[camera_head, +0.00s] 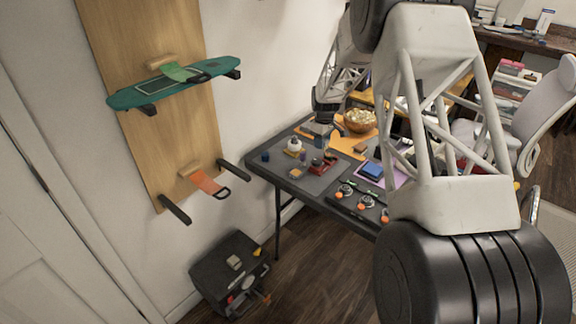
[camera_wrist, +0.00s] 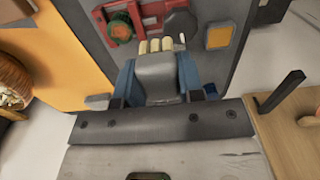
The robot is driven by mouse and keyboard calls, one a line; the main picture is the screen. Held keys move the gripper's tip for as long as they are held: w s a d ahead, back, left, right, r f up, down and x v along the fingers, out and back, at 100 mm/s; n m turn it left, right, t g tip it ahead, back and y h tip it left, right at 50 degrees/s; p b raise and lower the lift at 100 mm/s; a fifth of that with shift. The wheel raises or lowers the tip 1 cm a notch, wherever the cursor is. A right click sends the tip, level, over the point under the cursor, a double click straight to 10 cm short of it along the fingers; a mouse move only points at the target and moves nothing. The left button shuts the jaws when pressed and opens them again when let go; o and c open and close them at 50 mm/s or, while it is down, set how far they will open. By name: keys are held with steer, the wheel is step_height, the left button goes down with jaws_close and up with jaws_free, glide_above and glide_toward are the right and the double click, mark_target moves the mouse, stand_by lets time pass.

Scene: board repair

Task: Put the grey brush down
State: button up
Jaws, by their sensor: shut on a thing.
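My gripper (camera_wrist: 157,72) shows in the wrist view with its two blue fingers shut on the grey brush (camera_wrist: 158,82). The brush has a grey body, with pale cream tufts at its far end. It is held above the grey mat (camera_wrist: 85,15) on the table. Whether the tufts touch the mat cannot be told. In the head view my gripper (camera_head: 320,122) is small, over the back part of the table (camera_head: 262,172), and the brush there is hard to make out.
A red tool (camera_wrist: 122,22) with a green knob lies just beyond the brush, and an orange square (camera_wrist: 220,37) lies to its right.

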steer(key=s+a+f, duration=0.3)
steer(key=s+a, duration=0.3)
steer(key=a, duration=0.1)
steer(key=s+a+f, duration=0.3)
steer(key=s+a, duration=0.3)
steer(key=s, duration=0.1)
steer(key=shift+s+a, duration=0.2)
steer(key=shift+a, duration=0.2)
glide_above(281, 167)
steer(key=shift+s+f, duration=0.1)
steer(key=shift+f, duration=0.6)
steer(key=shift+f, duration=1.75)
steer(key=shift+f, duration=0.1)
